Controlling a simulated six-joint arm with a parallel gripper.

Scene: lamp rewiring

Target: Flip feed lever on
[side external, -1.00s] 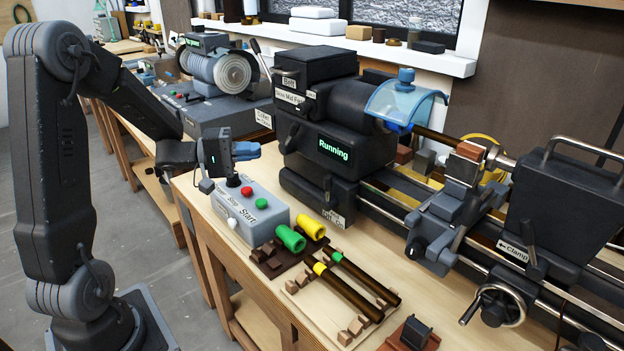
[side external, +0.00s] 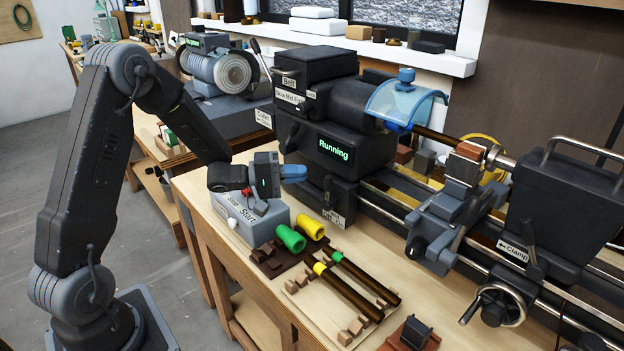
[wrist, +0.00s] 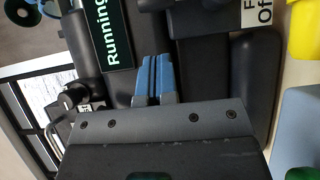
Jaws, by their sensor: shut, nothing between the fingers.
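The lathe headstock (side external: 335,130) is dark and its green display (side external: 335,149) reads "Running". The feed label (side external: 333,217) is low on its front; a small dark lever (side external: 328,187) seems to stand just above it. Its setting is hard to tell. In the wrist view the label (wrist: 257,12) is cut off at the upper right, and I cannot pick out the lever surely against the dark housing. My gripper (side external: 294,172) has blue fingers, shut and empty, pointing at the headstock front, left of the lever. The fingers also show in the wrist view (wrist: 154,72), below the display.
The grey Start/Stop box (side external: 250,218) stands beneath my gripper. Green (side external: 290,238) and yellow (side external: 312,227) sleeves and two dark rods lie in front on the bench. The carriage and handwheel (side external: 497,305) are to the right.

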